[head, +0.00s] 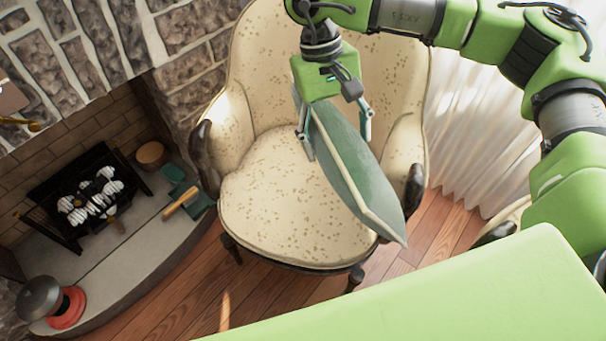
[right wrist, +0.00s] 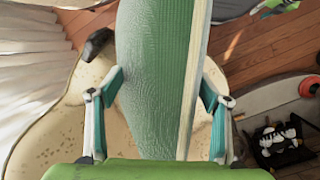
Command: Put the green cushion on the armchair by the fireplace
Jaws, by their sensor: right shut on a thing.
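The green cushion (head: 355,172) hangs from my right gripper (head: 337,128) on its edge, tilted, in the head view. It is above the seat of the cream armchair (head: 262,190), and its lower corner reaches past the seat's front right. My right gripper is shut on the cushion. In the right wrist view the cushion (right wrist: 158,70) stands between the two fingers (right wrist: 160,105), with the armchair (right wrist: 60,135) below it. Whether the cushion touches the seat I cannot tell. My left gripper does not show in the head view.
The stone fireplace (head: 150,65) with a grate of logs (head: 90,195) and a raised hearth (head: 130,240) is at the left. A dustpan and brush (head: 182,202) lie on the hearth near the chair. A white curtain (head: 490,120) hangs at the right. Wooden floor (head: 200,300) shows in front.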

